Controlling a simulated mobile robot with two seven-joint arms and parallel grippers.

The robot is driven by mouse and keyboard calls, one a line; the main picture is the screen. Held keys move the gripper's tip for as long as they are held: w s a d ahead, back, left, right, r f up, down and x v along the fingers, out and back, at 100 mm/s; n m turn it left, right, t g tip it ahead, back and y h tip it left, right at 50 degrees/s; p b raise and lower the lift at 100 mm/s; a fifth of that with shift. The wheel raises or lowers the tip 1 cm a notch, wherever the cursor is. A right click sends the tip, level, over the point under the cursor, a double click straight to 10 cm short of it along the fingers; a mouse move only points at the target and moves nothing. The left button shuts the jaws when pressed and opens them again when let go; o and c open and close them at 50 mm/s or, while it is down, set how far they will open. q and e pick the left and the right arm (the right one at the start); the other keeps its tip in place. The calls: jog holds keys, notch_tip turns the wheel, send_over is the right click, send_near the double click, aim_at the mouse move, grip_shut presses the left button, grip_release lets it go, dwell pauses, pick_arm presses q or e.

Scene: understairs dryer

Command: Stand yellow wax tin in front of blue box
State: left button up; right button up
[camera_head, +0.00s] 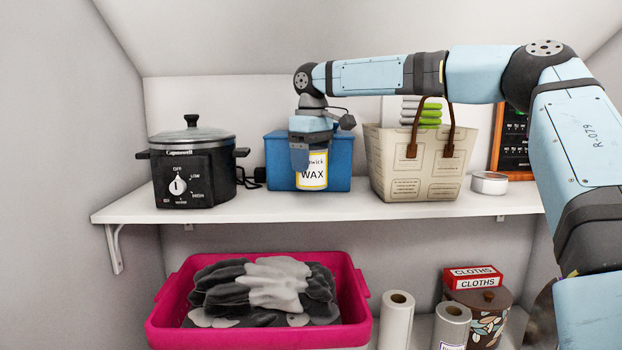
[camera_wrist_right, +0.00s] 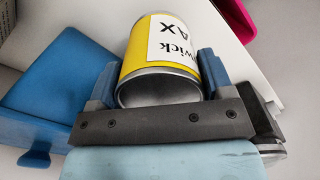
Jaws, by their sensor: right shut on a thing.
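The yellow wax tin (camera_head: 313,172) with a white WAX label is at the front of the blue box (camera_head: 341,168) on the white shelf. My right gripper (camera_head: 313,150) comes down from above and is shut on the tin. In the right wrist view the tin (camera_wrist_right: 160,58) sits between the two blue fingers of the gripper (camera_wrist_right: 158,80), and the blue box (camera_wrist_right: 60,85) is at the left. The tin looks upright in the head view. I cannot tell whether its base touches the shelf. My left gripper is not in view.
A black slow cooker (camera_head: 193,165) stands left of the box, and a cream basket (camera_head: 405,165) stands close on the right. The shelf's front edge (camera_head: 300,207) runs just before the tin. Below are a pink laundry basket (camera_head: 165,325) and paper rolls (camera_head: 397,320).

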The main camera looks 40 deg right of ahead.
aim_at(310, 174)
jog(key=f, duration=0.3)
jog(key=shift+s+a+f+p, duration=0.1)
jog(key=shift+a+f+p, duration=0.05)
jog(key=shift+a+p, duration=0.2)
jog(key=shift+d+f, duration=0.25)
jog(key=shift+f, duration=0.1)
jog(key=o, duration=1)
jog(key=shift+o, duration=0.4)
jog(key=shift+a+r, duration=0.1)
jog(key=shift+a, duration=0.05)
jog(key=shift+r, duration=0.1)
jog(key=shift+r, duration=0.3)
notch_tip(310, 174, up, 10)
jog(key=shift+f+b, duration=0.15)
jog(key=shift+b, duration=0.8)
jog(key=shift+r, duration=0.7)
